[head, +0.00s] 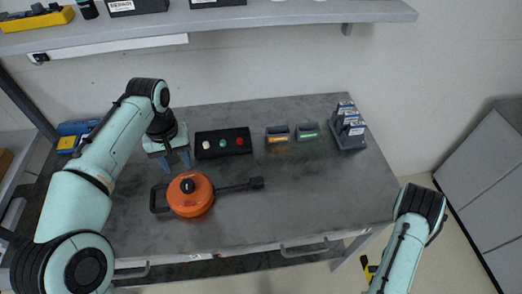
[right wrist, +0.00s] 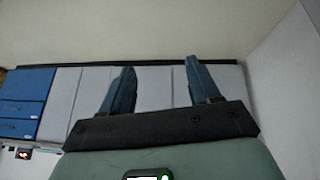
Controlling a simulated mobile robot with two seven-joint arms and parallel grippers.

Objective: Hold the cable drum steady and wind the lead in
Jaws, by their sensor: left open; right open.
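An orange cable drum (head: 190,194) with a black knob on top lies on the dark grey table in the head view. A black loop handle (head: 158,199) sticks out on its left. A dark lead (head: 240,186) runs out to the right and ends in a thick black plug. My left gripper (head: 175,162) is open and empty, just above and behind the drum, apart from it. My right gripper (right wrist: 155,85) is open and empty in the right wrist view, with its fingers pointing at grey and blue panels. In the head view only part of my right arm shows, off the table's right side.
Behind the drum stand a black box with colored buttons (head: 223,143), two small bins (head: 292,134) and a card rack (head: 347,127). A shelf (head: 270,14) overhangs the back. The table's front right (head: 330,205) is clear. Grey cabinets (head: 490,180) stand at the right.

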